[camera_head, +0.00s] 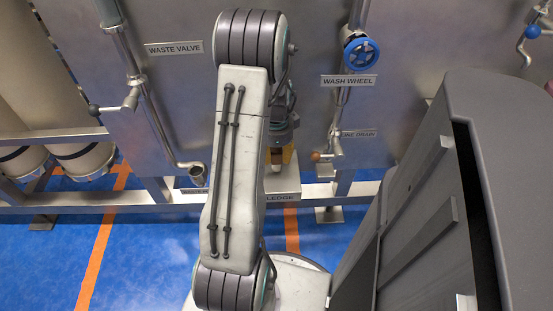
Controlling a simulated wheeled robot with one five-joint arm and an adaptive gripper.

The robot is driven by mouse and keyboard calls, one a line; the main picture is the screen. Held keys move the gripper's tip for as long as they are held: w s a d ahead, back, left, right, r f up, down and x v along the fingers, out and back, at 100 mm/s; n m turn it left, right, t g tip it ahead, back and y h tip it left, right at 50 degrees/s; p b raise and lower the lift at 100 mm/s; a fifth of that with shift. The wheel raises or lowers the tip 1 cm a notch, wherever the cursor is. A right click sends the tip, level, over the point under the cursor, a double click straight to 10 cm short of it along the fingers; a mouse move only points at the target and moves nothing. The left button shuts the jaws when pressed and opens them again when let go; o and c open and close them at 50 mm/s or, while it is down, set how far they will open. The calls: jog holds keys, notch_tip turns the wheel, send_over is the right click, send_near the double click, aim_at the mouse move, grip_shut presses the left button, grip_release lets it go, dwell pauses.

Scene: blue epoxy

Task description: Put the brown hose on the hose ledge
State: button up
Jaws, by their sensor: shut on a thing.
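The hose ledge (285,183) is a pale block on the low metal rail, behind my arm. Its front label reads "LEDGE" where my arm does not cover it. My gripper (280,155) points down just above the ledge, partly hidden by my upright arm link. It is shut on a small amber-brown piece (289,157), which I take to be the brown hose. Most of the hose is hidden by the gripper and arm. I cannot tell whether it touches the ledge.
A steel panel carries the waste valve (130,98), the blue wash wheel (361,55) and the line drain handle (318,156). Pipes run near the ledge on both sides. A grey cabinet (500,130) stands close at right. Blue floor (140,245) is clear at lower left.

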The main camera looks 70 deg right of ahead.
jog(key=shift+f, duration=0.55)
jog(key=shift+f, duration=0.15)
jog(key=o, duration=1.2)
jog(key=shift+c, duration=0.2)
jog(key=r+p, duration=0.1)
jog(key=r, duration=0.3)
jog(key=r+p, duration=0.2)
jog(key=r, duration=0.2)
jog(key=r+p, duration=0.1)
jog(key=r, duration=0.3)
jog(key=shift+s+a+r, duration=0.1)
jog(key=shift+a+r, duration=0.05)
jog(key=shift+a, duration=0.15)
